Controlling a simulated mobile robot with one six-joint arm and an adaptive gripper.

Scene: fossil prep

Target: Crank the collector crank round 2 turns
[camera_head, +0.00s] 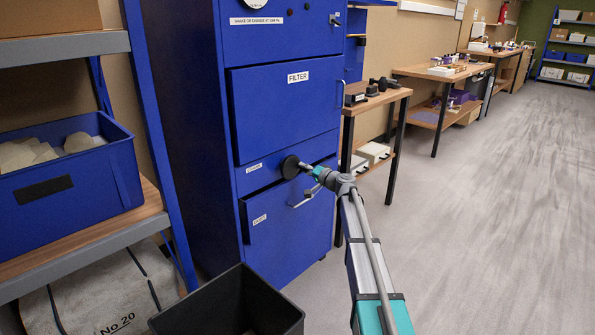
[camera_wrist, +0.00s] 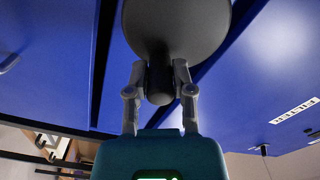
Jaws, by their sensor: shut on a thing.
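The collector crank is a dark round disc (camera_head: 290,166) on the front of a tall blue cabinet (camera_head: 285,105), below the panel labelled FILTER. In the wrist view the disc (camera_wrist: 176,28) fills the top middle, with a dark handle (camera_wrist: 159,84) standing out from it. My gripper (camera_head: 307,168) reaches the crank from the right in the head view. In the wrist view my gripper (camera_wrist: 159,80) has a finger on each side of the handle and is shut on it. The far side of the disc is hidden.
A drawer with a bar handle (camera_head: 306,198) sits just below the crank. A black open bin (camera_head: 285,312) stands in front of the cabinet. A shelf with a blue crate (camera_head: 120,190) is at the left. A wooden bench (camera_head: 402,94) stands right of the cabinet; the floor beyond is clear.

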